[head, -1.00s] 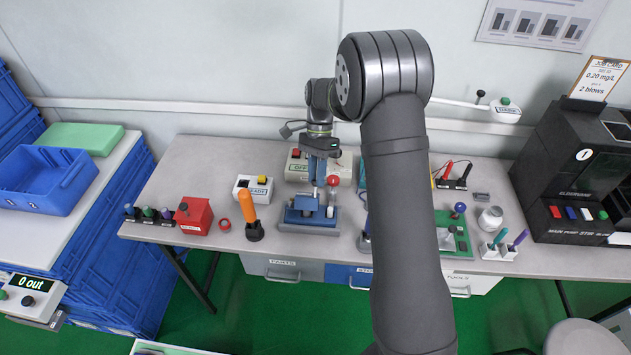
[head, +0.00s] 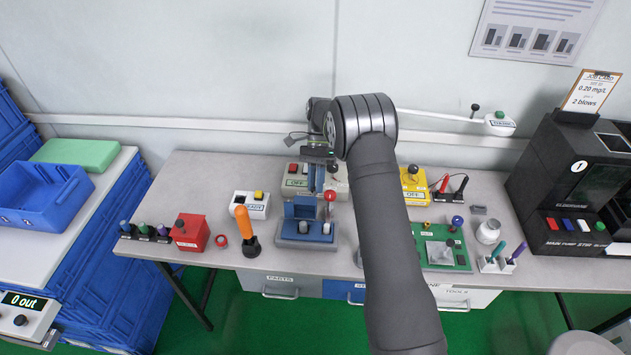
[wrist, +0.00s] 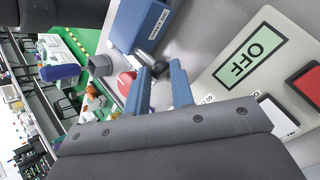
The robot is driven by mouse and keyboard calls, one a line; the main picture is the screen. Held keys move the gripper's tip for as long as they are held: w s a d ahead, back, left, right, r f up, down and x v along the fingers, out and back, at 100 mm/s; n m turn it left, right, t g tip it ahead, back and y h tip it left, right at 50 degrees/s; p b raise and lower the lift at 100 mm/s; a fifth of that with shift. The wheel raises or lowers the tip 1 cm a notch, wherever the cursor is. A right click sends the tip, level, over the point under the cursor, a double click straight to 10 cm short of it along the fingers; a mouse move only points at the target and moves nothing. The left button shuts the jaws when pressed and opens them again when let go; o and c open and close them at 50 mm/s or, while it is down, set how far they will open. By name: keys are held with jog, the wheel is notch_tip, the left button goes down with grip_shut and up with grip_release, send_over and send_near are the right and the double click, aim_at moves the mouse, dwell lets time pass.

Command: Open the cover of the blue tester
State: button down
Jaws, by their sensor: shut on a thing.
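The blue tester (head: 305,238) sits on the bench left of the middle, below my gripper. Its blue cover (head: 298,209) stands raised at the rear of the base, and pale round parts show on the base in front of it. My gripper (head: 317,189) is right at the cover, its two blue fingers pointing down. In the wrist view the fingers (wrist: 160,72) are closed around a small dark knob (wrist: 154,69), beside a labelled blue part (wrist: 145,24). How the knob joins the cover is partly hidden.
A red-balled lever (head: 329,197) stands close right of the gripper. An OFF box (head: 297,181) is behind the tester. An orange-handled tool (head: 243,225) is to the left, a green board (head: 462,256) to the right.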

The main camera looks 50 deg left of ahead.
jog(key=shift+w+f+g+h, duration=0.1)
jog(key=shift+f+g+h, duration=0.3)
jog(key=shift+f, duration=0.2)
jog(key=c, duration=1.3)
grip_release()
jog(key=shift+o, duration=0.2)
jog(key=shift+a+r, duration=0.1)
jog(key=shift+r, duration=0.15)
